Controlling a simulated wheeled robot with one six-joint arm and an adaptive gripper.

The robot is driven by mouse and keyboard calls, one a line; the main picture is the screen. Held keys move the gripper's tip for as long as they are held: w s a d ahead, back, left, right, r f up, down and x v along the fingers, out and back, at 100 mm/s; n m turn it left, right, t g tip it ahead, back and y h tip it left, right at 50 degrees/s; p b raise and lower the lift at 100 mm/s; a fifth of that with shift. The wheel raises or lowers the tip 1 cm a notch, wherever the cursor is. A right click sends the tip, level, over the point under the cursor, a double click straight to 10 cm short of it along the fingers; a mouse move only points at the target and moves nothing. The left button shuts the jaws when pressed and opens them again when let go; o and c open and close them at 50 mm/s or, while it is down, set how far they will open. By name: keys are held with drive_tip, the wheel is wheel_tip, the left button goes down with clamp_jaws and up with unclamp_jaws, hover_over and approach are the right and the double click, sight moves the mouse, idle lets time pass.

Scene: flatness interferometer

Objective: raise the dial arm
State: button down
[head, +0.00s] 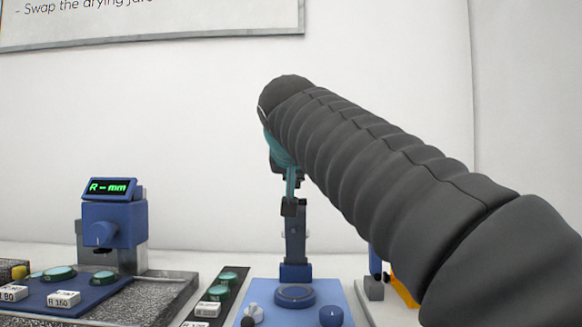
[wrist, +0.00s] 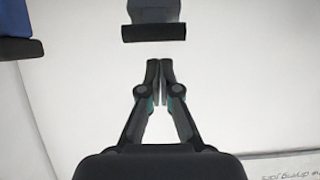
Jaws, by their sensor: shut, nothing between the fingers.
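A blue fixture plate (head: 262,288) stands on the bench at bottom centre in the head view. A dark slate-coloured upright piece (head: 296,245) rises from it behind a round blue disc (head: 295,294); I take it for the dial arm, but cannot be sure. It has a black end at its top. In the wrist view a grey block with a black bar (wrist: 153,33), likely the same piece, lies just beyond the fingertips with a gap in the picture. My gripper (wrist: 158,66) is shut and empty. In the head view it (head: 291,186) points downward, partly hidden by my arm.
A blue instrument (head: 112,222) with a green "R-mm" display stands at left. A black strip (head: 234,285) with green discs lies between it and the fixture. A blue knob (head: 331,316) sits at the plate's front right. A yellow-orange object (head: 403,289) is partly hidden behind my arm.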

drive_tip(key=shift+s+f, duration=0.35)
drive_tip(key=shift+s, duration=0.45)
drive_tip(key=shift+s+f, duration=0.45)
drive_tip(key=shift+f, duration=0.05)
drive_tip(key=shift+s+f+b, duration=0.6)
drive_tip(key=shift+s+b, duration=0.25)
drive_tip(key=shift+b, duration=0.2)
drive_tip(key=shift+r, duration=0.1)
